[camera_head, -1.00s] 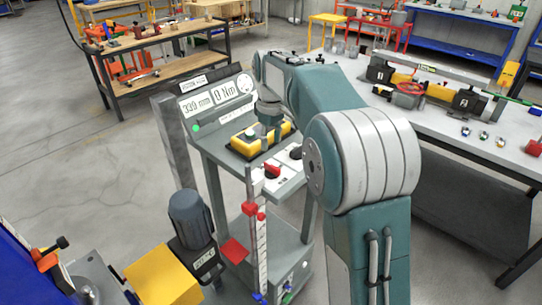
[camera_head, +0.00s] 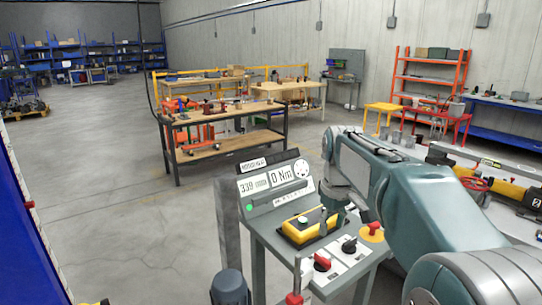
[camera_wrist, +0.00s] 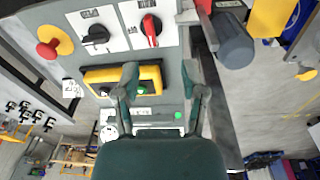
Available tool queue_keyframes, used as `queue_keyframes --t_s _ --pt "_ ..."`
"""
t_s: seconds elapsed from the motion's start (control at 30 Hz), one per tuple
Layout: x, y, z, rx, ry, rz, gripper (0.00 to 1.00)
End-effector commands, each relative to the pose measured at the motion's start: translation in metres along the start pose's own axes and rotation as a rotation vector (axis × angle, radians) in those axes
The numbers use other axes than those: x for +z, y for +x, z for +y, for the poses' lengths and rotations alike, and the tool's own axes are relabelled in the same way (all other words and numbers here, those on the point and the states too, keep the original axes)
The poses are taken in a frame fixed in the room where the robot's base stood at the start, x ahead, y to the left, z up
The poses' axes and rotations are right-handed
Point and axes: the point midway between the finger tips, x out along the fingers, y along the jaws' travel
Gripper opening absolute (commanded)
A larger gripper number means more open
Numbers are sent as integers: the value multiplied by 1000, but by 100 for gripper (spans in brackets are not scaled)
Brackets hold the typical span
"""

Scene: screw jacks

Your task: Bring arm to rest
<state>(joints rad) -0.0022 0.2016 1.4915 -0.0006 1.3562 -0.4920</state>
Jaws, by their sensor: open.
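My arm (camera_head: 415,195) reaches in from the lower right in the head view. My gripper (camera_head: 326,217) hangs down over the grey control stand, partly hidden by the arm. I cannot tell whether a finger touches the box. The display panel (camera_head: 262,186) reads 339 mm and 0 Nm.
The stand carries a red switch (camera_head: 322,262), a black knob (camera_head: 349,245) and a red emergency button (camera_head: 373,229). A dark motor (camera_head: 230,288) is at lower left. A workbench (camera_head: 222,135) stands behind. A tool-laden table is at right. The floor (camera_head: 110,215) at left is clear.

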Motion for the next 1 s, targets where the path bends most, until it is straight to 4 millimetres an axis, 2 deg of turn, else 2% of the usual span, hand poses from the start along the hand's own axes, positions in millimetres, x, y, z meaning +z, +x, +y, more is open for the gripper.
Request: queue_keyframes --t_s 0.23,0.53,0.77,1.0 --pt "43 -18 -23 33 91 69 54" --pt "97 -24 -52 63 201 154 54" --pt "138 -18 -74 81 286 221 54" --pt "181 -3 -96 92 373 293 54"
